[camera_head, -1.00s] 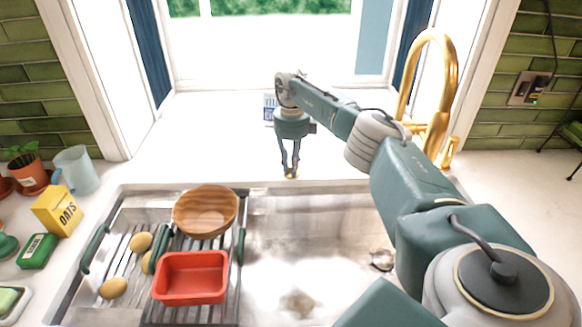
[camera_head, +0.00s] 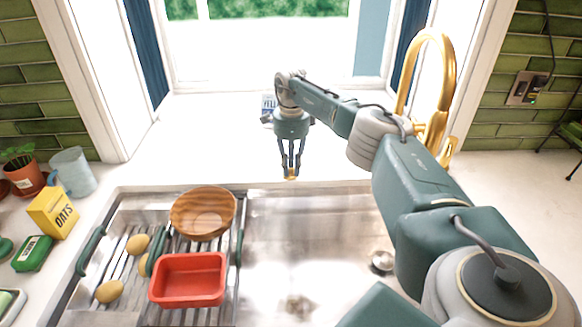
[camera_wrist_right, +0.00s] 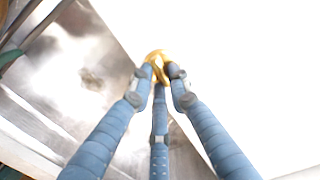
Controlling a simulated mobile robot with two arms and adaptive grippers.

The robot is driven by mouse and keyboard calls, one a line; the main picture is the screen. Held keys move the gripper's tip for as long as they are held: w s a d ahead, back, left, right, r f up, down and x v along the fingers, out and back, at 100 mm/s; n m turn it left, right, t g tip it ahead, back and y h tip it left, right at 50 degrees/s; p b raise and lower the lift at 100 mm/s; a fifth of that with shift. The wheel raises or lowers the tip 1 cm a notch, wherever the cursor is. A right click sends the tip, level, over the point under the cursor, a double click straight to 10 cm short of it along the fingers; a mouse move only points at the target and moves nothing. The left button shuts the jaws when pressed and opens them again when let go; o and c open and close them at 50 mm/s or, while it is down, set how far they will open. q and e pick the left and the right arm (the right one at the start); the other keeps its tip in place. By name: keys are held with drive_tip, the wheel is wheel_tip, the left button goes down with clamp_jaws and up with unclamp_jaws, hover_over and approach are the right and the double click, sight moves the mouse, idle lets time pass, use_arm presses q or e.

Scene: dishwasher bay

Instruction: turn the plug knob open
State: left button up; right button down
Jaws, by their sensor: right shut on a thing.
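The plug knob (camera_head: 291,178) is a small gold knob on the counter at the sink's back edge, under my right gripper (camera_head: 291,173). In the right wrist view the gold knob (camera_wrist_right: 157,58) sits between the fingertips of my right gripper (camera_wrist_right: 159,72), which is shut on it. The fingers hide part of the knob. A round metal drain plug (camera_head: 381,261) shows in the right part of the sink (camera_head: 310,230). My left gripper is not in view.
A gold faucet (camera_head: 449,90) stands right of my right arm. A drying rack holds a wooden bowl (camera_head: 203,212), a red tub (camera_head: 188,279) and several potatoes. The windowsill behind is mostly clear.

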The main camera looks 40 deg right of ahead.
sight(292, 169)
drive_tip(key=shift+d+r+n, duration=0.1)
drive_tip(key=shift+n, duration=0.2)
drive_tip(key=c, duration=1.6)
unclamp_jaws()
drive_tip(key=shift+c, duration=0.2)
wheel_tip(292, 169, up, 12)
